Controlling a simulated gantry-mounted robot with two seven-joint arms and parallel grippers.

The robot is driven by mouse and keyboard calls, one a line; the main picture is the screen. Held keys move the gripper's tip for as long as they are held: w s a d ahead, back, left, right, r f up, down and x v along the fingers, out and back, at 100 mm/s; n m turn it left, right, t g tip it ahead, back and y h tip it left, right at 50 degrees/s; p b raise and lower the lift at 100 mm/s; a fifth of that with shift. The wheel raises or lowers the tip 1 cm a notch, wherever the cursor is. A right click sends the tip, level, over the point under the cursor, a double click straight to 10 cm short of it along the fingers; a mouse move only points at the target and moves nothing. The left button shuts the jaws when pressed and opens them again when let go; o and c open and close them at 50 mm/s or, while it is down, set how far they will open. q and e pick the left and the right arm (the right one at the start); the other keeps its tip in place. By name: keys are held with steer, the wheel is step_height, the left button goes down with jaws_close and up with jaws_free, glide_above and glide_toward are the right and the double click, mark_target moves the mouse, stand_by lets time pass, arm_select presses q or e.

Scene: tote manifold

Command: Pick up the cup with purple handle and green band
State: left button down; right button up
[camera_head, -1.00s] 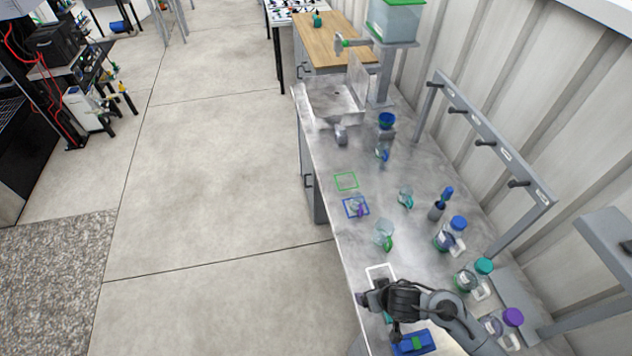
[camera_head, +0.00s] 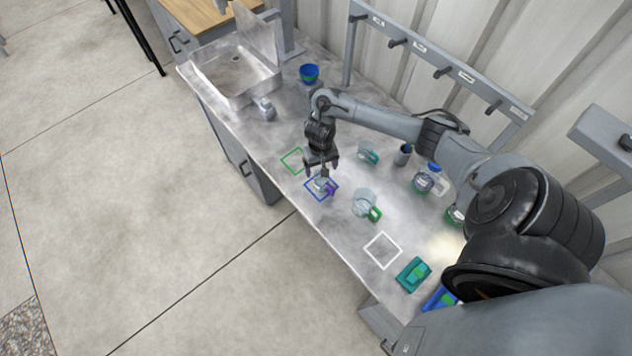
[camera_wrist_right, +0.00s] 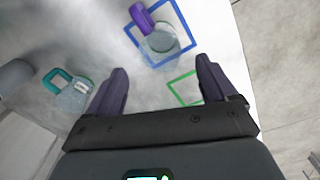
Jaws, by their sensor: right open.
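The clear cup with a purple handle (camera_head: 322,184) stands inside the blue square outline on the counter. It also shows at the top of the right wrist view (camera_wrist_right: 162,40), its purple handle toward the upper left. My left gripper is not in view.
A clear cup with a green handle (camera_head: 364,203) and one with a teal handle (camera_head: 368,152) stand nearby. Green (camera_head: 294,160) and white (camera_head: 383,250) outlines are empty. A sink (camera_head: 235,75), blue-topped container (camera_head: 309,74) and hook rack (camera_head: 443,71) border the counter.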

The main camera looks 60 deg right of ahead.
mark_target(321, 182)
steer(key=f, duration=0.2)
steer(key=shift+s+a+f+b, duration=0.1)
steer(key=shift+s+f+b, duration=0.1)
steer(key=shift+f+b, duration=0.15)
steer(key=shift+w+f, duration=0.1)
steer(key=shift+f, duration=0.25)
steer(key=shift+w+d+f+b, duration=0.15)
steer(key=shift+f+b, duration=0.25)
steer(key=shift+f, duration=0.9)
steer(key=shift+w+d+f+b, duration=0.1)
steer(key=shift+f+b, duration=0.25)
steer(key=shift+f, duration=0.9)
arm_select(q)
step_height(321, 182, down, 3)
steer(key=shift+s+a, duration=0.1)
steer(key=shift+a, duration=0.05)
arm_select(e)
steer(key=c, duration=1)
steer(key=shift+c, duration=0.2)
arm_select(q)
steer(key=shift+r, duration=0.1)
arm_select(e)
steer(key=shift+r, duration=0.2)
